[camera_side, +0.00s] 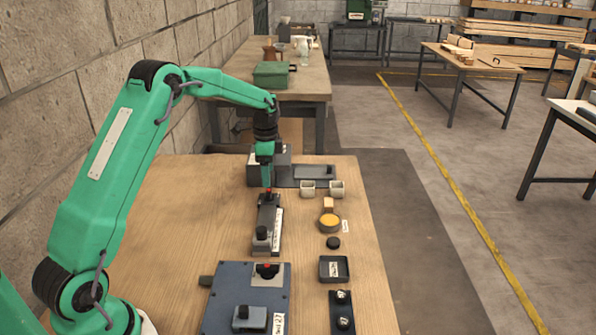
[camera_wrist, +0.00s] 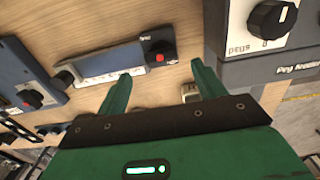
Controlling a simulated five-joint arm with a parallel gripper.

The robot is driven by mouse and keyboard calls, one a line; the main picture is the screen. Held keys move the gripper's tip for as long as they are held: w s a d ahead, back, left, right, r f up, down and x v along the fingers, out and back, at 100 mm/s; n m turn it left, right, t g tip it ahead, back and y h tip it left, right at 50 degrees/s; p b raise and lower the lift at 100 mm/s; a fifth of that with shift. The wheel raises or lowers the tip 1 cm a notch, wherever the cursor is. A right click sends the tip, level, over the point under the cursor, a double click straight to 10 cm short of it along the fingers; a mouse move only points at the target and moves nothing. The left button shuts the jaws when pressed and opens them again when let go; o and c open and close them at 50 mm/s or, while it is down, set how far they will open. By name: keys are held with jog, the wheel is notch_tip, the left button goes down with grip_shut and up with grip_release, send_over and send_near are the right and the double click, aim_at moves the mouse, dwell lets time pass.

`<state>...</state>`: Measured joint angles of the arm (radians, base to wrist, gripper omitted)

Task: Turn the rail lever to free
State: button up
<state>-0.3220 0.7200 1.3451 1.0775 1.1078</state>
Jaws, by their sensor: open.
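A dark rail unit (camera_side: 264,220) with a pale label lies on the wooden bench in front of my arm; it also shows in the wrist view (camera_wrist: 112,62). At its far end is a small black lever with a red top (camera_wrist: 159,52); at its near end is a black knob (camera_side: 261,233). My gripper (camera_side: 267,182) points down over the far end of the rail unit. In the wrist view my gripper (camera_wrist: 161,70) is open, its two green fingers apart and nothing between them. The lever shows just beyond the fingertips, apart from them. Its label is too small to read.
A blue panel (camera_side: 222,295) with a red-topped knob stands at the near side. A grey box with a large black dial (camera_wrist: 271,19) is close right of the fingers in the wrist view. Two pale cups (camera_side: 307,188) and a black tray (camera_side: 334,280) stand to the right.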

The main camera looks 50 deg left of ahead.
aim_at(269, 191)
jog(key=shift+f, duration=2.95)
jog(key=c, duration=1)
